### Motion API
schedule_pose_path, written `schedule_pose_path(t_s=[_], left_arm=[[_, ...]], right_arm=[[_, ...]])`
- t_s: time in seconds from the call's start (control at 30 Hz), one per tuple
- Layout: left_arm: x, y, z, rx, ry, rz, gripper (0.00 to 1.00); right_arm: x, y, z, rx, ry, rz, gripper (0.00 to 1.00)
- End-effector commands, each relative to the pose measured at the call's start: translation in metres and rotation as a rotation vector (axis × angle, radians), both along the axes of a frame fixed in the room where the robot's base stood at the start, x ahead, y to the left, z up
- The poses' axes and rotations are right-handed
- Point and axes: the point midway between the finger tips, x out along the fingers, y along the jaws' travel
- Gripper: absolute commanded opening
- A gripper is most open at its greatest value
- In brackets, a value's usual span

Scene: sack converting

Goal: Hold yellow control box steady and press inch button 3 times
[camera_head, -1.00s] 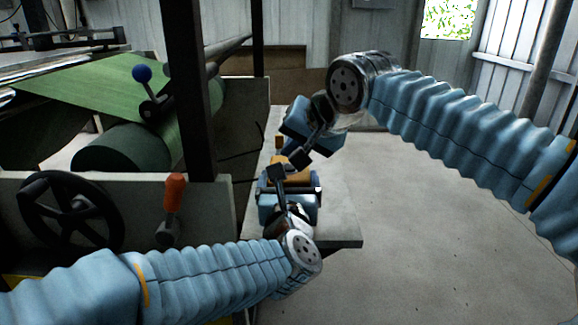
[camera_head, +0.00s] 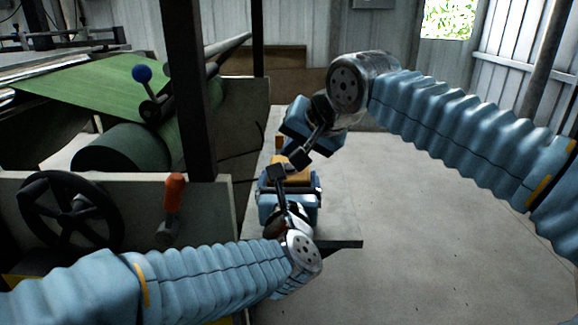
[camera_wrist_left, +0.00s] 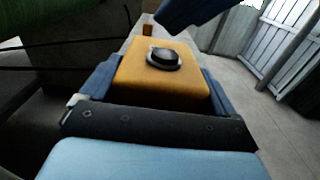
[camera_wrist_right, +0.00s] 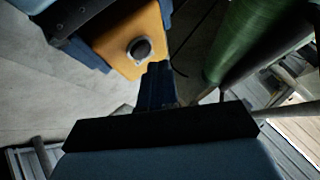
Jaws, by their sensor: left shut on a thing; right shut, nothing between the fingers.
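The yellow control box (camera_wrist_left: 160,78) has a round black button (camera_wrist_left: 164,57) with a pale collar on top. In the head view the box (camera_head: 291,172) sits on the grey table, mostly hidden by my grippers. My left gripper (camera_head: 287,184) is shut on the box, with a finger along each side, as the left wrist view shows. My right gripper (camera_head: 298,158) is shut and empty, angled down just above the box. In the right wrist view its closed fingertips (camera_wrist_right: 158,72) point close beside the button (camera_wrist_right: 139,48); whether they touch it, I cannot tell.
The grey table (camera_head: 342,215) is clear to the right of the box. At left stand a machine with a green sheet (camera_head: 95,110), a black handwheel (camera_head: 70,212), an orange-handled lever (camera_head: 173,194) and a dark post (camera_head: 190,90). Open floor lies to the right.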

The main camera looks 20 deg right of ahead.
Motion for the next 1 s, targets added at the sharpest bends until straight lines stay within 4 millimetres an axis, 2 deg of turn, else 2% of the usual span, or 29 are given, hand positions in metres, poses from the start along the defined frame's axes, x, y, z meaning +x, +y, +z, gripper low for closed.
schedule_pose_path(t_s=[0.6,1.0], left_arm=[[0.0000,0.0000,-0.0001,0.000,0.000,0.000,0.51],[0.0000,0.0000,-0.0001,0.000,0.000,0.000,0.51]], right_arm=[[0.0000,-0.0001,-0.0001,0.000,0.000,0.000,0.00],[-0.0001,0.0001,-0.0084,0.000,0.000,0.000,0.00]])
